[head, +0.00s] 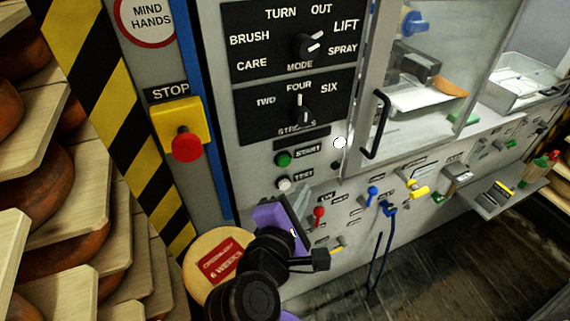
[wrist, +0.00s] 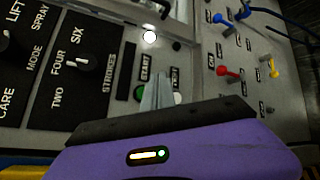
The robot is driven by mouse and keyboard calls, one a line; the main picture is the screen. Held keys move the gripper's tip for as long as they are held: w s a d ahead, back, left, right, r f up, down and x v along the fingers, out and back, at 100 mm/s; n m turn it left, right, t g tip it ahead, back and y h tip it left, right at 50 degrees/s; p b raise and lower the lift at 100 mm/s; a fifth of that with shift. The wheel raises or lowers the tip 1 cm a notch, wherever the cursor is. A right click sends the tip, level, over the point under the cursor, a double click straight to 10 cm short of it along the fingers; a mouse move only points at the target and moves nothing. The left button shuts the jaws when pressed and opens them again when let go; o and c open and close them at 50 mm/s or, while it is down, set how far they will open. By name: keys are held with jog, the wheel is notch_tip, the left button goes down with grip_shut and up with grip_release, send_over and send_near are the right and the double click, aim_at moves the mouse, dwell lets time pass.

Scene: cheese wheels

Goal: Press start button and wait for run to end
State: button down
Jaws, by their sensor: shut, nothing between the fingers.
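The green START button (head: 283,160) is on the grey panel, below the STROKES dial, with its label to the right. In the wrist view the green button (wrist: 140,93) shows just left of my gripper's fingers. My gripper (wrist: 160,85) is shut and empty, its fingers between the START and TEST labels in that view. I cannot tell whether they touch the panel. In the head view my purple gripper body (head: 268,214) is below the buttons. The white TEST button (head: 284,184) is under START. A round white lamp (head: 340,143) looks bright.
A red STOP button (head: 186,145) on a yellow box is to the left. The MODE dial (head: 310,45) and STROKES dial (head: 302,112) are above. A door handle (head: 377,125) juts out at right. Coloured levers (head: 319,213) sit lower right. Cheese shelves stand left.

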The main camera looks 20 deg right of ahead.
aim_at(284, 161)
jog(key=shift+w, duration=2.85)
jog(key=shift+w+p, duration=0.3)
jog(key=shift+w, duration=0.1)
